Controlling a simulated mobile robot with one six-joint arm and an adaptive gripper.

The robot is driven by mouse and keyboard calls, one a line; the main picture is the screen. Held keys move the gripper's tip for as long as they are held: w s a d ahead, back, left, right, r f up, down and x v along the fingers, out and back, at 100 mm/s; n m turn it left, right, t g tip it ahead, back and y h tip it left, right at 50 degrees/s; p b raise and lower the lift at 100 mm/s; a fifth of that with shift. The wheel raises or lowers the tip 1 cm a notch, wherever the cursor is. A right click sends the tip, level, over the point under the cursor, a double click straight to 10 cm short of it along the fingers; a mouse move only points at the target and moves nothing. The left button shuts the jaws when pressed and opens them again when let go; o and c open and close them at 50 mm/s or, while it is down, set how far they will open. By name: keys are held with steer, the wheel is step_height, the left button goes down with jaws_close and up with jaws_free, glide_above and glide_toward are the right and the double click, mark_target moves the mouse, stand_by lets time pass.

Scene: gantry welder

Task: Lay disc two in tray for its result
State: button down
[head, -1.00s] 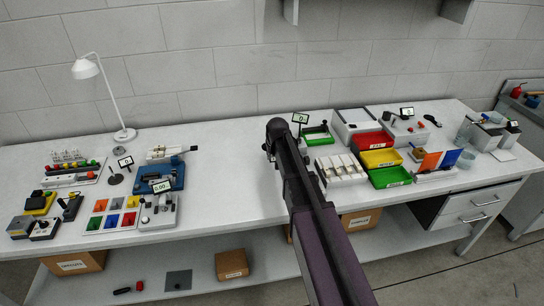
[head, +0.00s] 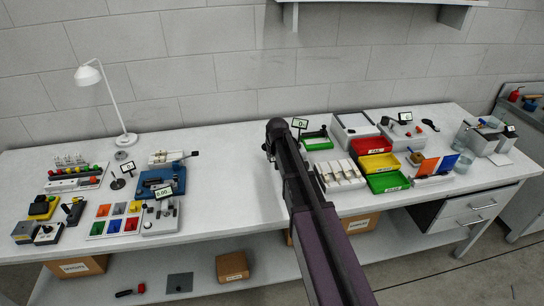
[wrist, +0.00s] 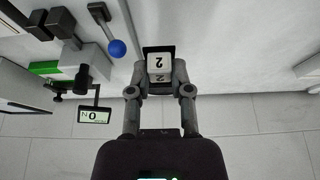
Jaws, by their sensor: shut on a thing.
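My gripper (wrist: 160,88) is shut on a small white piece marked "2" (wrist: 159,65), with a dark part at its far end. I take this piece for disc two; its round outline is not clear. In the head view my arm hides the gripper and the piece. Three open trays stand on the right half of the bench: red (head: 369,145), yellow (head: 379,163) and green (head: 389,182). Their front labels are too small to read. The trays lie right of my arm, apart from it.
A white slotted rack (head: 341,175) stands between my arm and the trays. A green-based device (head: 317,142) with a small display (head: 299,124) stands behind it. A blue-knobbed lever (wrist: 116,47) is near the gripper. The bench middle, left of my arm, is clear.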

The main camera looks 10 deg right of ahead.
steer(key=shift+r, duration=0.15)
step_height(320, 180, up, 13)
steer(key=p, duration=1.3)
